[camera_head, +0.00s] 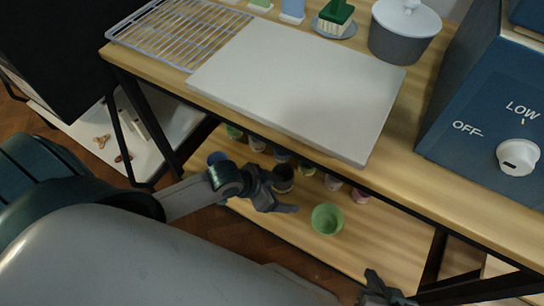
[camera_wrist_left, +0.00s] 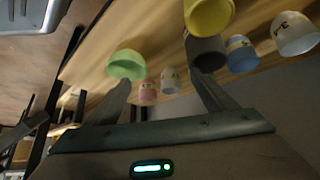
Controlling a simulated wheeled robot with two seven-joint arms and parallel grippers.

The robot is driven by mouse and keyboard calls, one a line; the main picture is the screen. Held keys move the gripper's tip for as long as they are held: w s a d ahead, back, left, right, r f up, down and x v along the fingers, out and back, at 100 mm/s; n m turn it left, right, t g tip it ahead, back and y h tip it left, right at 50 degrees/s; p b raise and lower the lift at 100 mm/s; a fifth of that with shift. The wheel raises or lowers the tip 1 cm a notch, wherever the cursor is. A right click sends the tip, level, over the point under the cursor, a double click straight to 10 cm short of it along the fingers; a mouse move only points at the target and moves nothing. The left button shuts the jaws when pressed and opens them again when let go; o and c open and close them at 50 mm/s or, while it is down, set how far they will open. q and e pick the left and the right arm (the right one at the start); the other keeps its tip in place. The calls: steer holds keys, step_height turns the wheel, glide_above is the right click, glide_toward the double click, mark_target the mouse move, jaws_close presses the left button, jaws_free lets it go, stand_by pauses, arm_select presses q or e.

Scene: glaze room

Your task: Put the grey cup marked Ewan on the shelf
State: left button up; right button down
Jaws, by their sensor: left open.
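A dark grey cup (camera_head: 284,182) stands on the low wooden shelf under the worktable, just beyond my left gripper (camera_head: 280,196), which partly covers it. In the left wrist view a grey cup (camera_wrist_left: 206,54) stands past the right finger, partly behind a yellow cup; I cannot read any name on it. My left gripper (camera_wrist_left: 162,84) is open, with nothing between its fingers. My right gripper (camera_head: 378,288) shows only as a dark piece at the bottom edge, and its jaws cannot be made out.
A green bowl (camera_head: 327,220) stands right of my left gripper. A yellow cup (camera_wrist_left: 208,16), blue cup (camera_wrist_left: 240,54), pink cup (camera_wrist_left: 148,94) and white cups (camera_wrist_left: 296,34) stand nearby. Above are the table's white board (camera_head: 300,85), wire rack (camera_head: 180,32) and blue kiln-like box (camera_head: 490,110).

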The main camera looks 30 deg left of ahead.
arm_select(q)
steer(key=s+d+r+n+y, duration=0.1)
steer(key=s+n, duration=0.1)
steer(key=s, duration=0.3)
steer(key=s+d+r+n+t, duration=0.1)
steer(key=s+n, duration=0.1)
steer(key=s, duration=0.4)
steer(key=shift+s+d+r+t+y, duration=0.15)
steer(key=shift+d+r+t+y, duration=0.15)
steer(key=shift+r+y, duration=0.1)
arm_select(e)
steer(key=shift+w, duration=0.1)
